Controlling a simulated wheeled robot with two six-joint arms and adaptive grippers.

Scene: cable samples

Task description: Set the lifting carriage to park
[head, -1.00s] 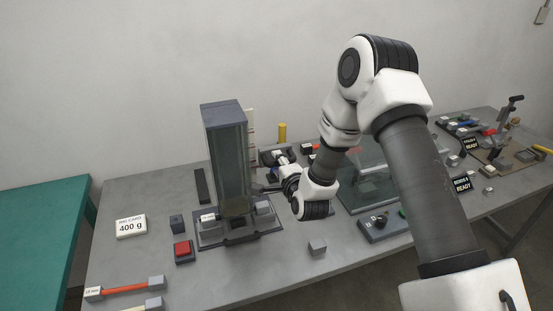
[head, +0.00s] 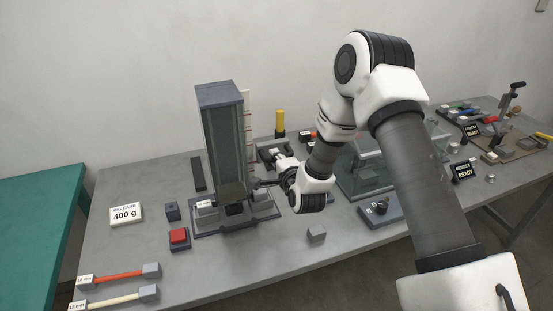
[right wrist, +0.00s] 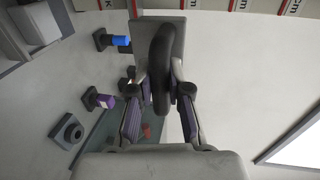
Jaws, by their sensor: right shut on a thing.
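The tall tower (head: 222,135) with a dark cap and glassy walls stands on a dark base, with a scale strip (head: 248,125) behind its right side. A dark plate (head: 232,189) low in the tower may be the lifting carriage; I cannot tell for sure. My right gripper (head: 258,184) is at the tower's lower right side. In the right wrist view, my right gripper (right wrist: 160,85) is shut on a dark rounded handle (right wrist: 163,50), with a grey block (right wrist: 142,40) beside it. What the handle joins to is hidden. My left gripper is not in view.
A red button box (head: 179,238), a small dark block (head: 172,211) and a 400 g sign (head: 126,214) stand left of the tower. A loose grey block (head: 316,233) lies in front. A clear case (head: 365,170) stands behind my right arm. The front left holds cable samples (head: 118,275).

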